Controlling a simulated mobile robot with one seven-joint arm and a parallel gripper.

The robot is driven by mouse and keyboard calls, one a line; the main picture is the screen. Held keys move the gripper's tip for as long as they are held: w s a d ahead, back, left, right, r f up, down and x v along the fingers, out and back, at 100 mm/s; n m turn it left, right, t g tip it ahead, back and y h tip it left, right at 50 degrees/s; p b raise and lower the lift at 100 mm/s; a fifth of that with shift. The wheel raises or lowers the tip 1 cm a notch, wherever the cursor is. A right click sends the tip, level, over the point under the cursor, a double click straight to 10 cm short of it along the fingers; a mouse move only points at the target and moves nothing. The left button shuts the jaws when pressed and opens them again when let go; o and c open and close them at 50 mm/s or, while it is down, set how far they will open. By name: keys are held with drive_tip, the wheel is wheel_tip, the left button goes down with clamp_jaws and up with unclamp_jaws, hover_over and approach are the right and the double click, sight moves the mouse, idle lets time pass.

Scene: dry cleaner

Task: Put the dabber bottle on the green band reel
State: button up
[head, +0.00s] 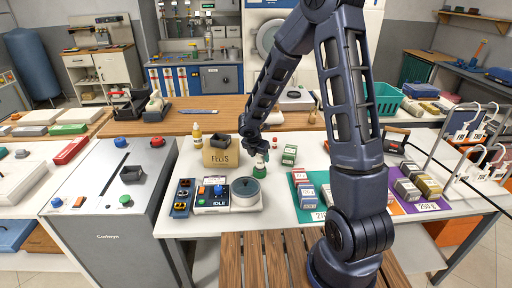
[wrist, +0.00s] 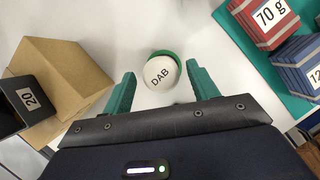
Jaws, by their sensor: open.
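The dabber bottle (wrist: 160,73) has a round white top marked DAB and a green edge below it. In the wrist view it lies between and just beyond my gripper's fingertips (wrist: 158,76), with gaps visible at the sides. In the head view its green body (head: 259,172) stands upright on the white table, under my gripper (head: 257,154). My gripper is open and empty, pointing down.
A device with a grey round pan (head: 245,190) is in front. A green mat (wrist: 257,62) with red and blue banded blocks lies right. White table shows between them.

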drive_tip(key=v, duration=0.8)
drive_tip(key=s+d+r+m, duration=0.4)
drive_tip(key=d+r+m, duration=0.3)
drive_tip(key=d+r, duration=0.1)
drive_tip(key=s+d+r+m, duration=0.4)
drive_tip(key=d+r+m, duration=0.3)
drive_tip(key=s+d+r+m+y, duration=0.1)
drive_tip(key=s+d+r+m, duration=0.2)
drive_tip(key=s+m, duration=0.4)
drive_tip(key=s+d+r+m+y, duration=0.1)
drive_tip(key=s+d+r+m, duration=0.3)
drive_tip(key=s+m, duration=0.4)
drive_tip(key=shift+s+r+t+y, duration=0.3)
drive_tip(key=shift+s+r+t, duration=0.15)
drive_tip(key=shift+r, duration=0.1)
